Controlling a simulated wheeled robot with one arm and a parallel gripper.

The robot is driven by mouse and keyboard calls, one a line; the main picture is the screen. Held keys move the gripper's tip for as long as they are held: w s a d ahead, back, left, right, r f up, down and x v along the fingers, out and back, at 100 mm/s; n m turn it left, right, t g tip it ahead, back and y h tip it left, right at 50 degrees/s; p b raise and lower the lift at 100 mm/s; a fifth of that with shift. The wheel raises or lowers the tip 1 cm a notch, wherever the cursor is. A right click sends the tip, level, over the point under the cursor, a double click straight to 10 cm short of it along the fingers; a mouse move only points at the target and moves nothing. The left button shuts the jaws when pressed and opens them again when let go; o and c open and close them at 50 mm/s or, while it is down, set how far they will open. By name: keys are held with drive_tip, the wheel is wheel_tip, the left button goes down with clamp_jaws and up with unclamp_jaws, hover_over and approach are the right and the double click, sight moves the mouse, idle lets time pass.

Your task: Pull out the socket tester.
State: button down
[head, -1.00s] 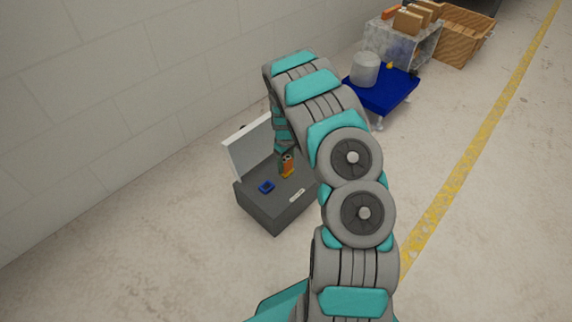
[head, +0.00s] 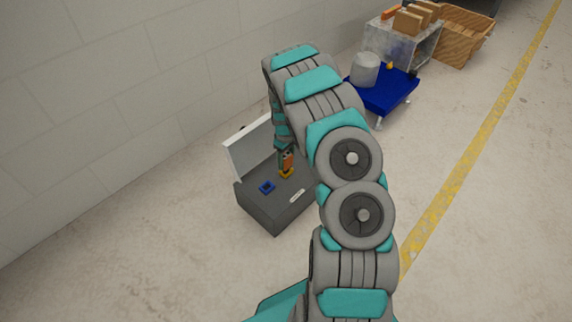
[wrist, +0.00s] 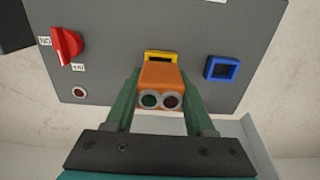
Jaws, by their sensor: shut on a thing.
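The socket tester (wrist: 160,76) is an orange block with a green and a red round lamp on its end. My gripper (wrist: 159,84) is shut on it, one green finger on each side. The yellow-framed socket (wrist: 161,56) shows just beyond the tester in the wrist view, with part of its dark inside visible. In the head view the orange tester (head: 287,161) sits over the yellow socket (head: 286,173), whose frame now shows below it. The tester hides part of the socket.
A blue-framed socket (wrist: 222,68) is to the right on the grey panel (wrist: 203,30). A red rotary knob (wrist: 66,46) and a small red lamp (wrist: 79,91) are on the left. A blue cart (head: 384,92) stands behind my arm, near the wall (head: 130,60).

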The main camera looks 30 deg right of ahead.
sight(286, 155)
drive_tip(key=shift+r+p, duration=0.3)
drive_tip(key=shift+r, duration=1.6)
